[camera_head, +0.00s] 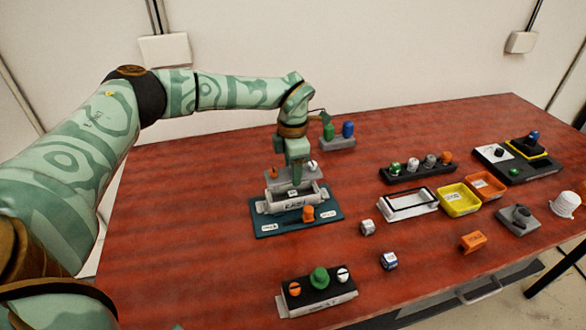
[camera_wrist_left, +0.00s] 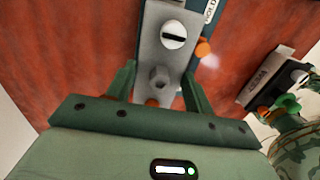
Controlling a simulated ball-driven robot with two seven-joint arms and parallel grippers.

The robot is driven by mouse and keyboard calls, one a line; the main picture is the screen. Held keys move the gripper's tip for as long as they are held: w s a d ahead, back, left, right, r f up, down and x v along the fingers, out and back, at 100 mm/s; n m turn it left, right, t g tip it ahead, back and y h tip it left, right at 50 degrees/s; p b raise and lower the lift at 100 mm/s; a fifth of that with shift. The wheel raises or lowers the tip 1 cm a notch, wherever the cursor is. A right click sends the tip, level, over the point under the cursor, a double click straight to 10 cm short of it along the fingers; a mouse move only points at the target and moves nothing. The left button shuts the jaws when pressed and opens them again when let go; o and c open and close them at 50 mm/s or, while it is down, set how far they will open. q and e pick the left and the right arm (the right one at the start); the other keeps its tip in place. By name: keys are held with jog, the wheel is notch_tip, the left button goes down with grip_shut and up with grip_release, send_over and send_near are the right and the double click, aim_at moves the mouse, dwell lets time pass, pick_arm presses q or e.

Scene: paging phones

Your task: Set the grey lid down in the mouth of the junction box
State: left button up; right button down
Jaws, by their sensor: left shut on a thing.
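My left gripper (camera_head: 296,165) is shut on the grey lid (camera_head: 277,176). It holds the lid level, just above and slightly behind the junction box (camera_head: 273,207). The lid carries an orange knob and a white knob. In the left wrist view the grey lid (camera_wrist_left: 157,50) lies between my two fingers (camera_wrist_left: 160,82) and shows a white slotted knob and a grey stub. The junction box is pale with a dark open mouth and a label on its front. It stands on a teal plate (camera_head: 262,228). My right gripper is not in view.
An orange knob (camera_head: 308,213) stands at the box's front. A black-topped control box (camera_head: 318,300) is nearer. Right of the box are small cubes (camera_head: 367,227), a white frame (camera_head: 408,215) and yellow (camera_head: 460,208) and orange trays. A rack (camera_head: 412,175) with several knobs stands behind them.

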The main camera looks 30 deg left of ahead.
pick_arm(q)
jog(key=shift+f, duration=0.45)
jog(key=shift+a+f+b, duration=0.15)
jog(key=shift+f+b, duration=0.75)
jog(key=shift+r, duration=0.35)
jog(key=shift+p, duration=0.35)
jog(key=shift+f, duration=0.15)
jog(key=shift+f, duration=0.1)
jog(key=shift+p, duration=0.45)
jog(key=shift+f, duration=0.35)
